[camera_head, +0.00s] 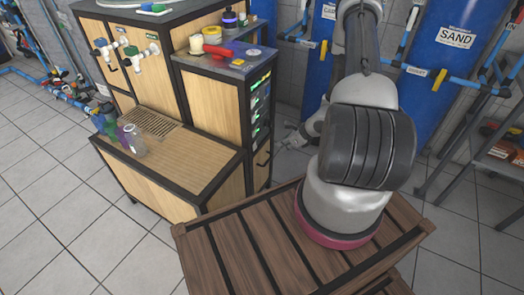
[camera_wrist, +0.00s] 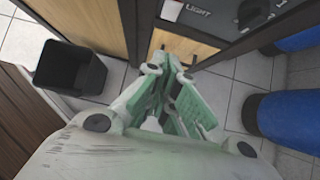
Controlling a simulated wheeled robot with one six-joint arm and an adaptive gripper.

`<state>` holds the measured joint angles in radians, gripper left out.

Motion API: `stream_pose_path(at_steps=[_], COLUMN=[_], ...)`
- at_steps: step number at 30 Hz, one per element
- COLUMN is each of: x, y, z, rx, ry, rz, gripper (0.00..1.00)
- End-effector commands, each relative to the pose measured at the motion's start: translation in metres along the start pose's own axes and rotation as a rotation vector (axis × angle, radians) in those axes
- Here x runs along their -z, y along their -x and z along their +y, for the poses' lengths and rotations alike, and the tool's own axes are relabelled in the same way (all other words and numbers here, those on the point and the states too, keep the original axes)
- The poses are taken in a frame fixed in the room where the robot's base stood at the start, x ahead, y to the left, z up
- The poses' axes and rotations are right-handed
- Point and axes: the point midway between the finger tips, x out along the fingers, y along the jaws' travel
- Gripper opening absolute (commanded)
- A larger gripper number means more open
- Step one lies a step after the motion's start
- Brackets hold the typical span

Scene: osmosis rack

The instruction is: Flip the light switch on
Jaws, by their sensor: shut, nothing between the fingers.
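A white light switch (camera_wrist: 171,10) shows at the top edge of the wrist view, on a dark panel beside a white "LIGHT" label. It is partly cut off by the frame, and I cannot tell its position. My gripper (camera_wrist: 172,62) is shut and empty, below the switch in the wrist view and apart from it, with a wooden cabinet front behind the fingers. In the head view my gripper (camera_head: 283,146) is small, just right of the cabinet's dark side panel (camera_head: 260,112). The switch cannot be made out there.
A black bin (camera_wrist: 70,70) stands on the tiled floor at left in the wrist view. Blue tanks (camera_wrist: 283,115) stand at right. A wooden cabinet (camera_head: 212,100) is left of my arm, with a metal shelf (camera_head: 500,165) at far right.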

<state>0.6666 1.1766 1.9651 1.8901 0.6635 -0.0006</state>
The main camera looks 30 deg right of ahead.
Motion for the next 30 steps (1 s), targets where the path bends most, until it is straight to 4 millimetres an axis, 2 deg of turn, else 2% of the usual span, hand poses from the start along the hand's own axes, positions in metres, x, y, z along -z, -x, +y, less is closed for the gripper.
stream_pose_path(at_steps=[5,18,22,30], x=[0.000,0.000,-0.017,-0.028], y=[-0.015,-0.104,-0.117,-0.128], z=[0.001,0.001,0.001,0.000], rx=[-0.002,-0.002,-0.001,-0.001], ry=[0.001,0.002,0.004,0.000], rz=[0.001,0.001,-0.001,0.001], gripper=[0.00,0.00,0.00,0.00])
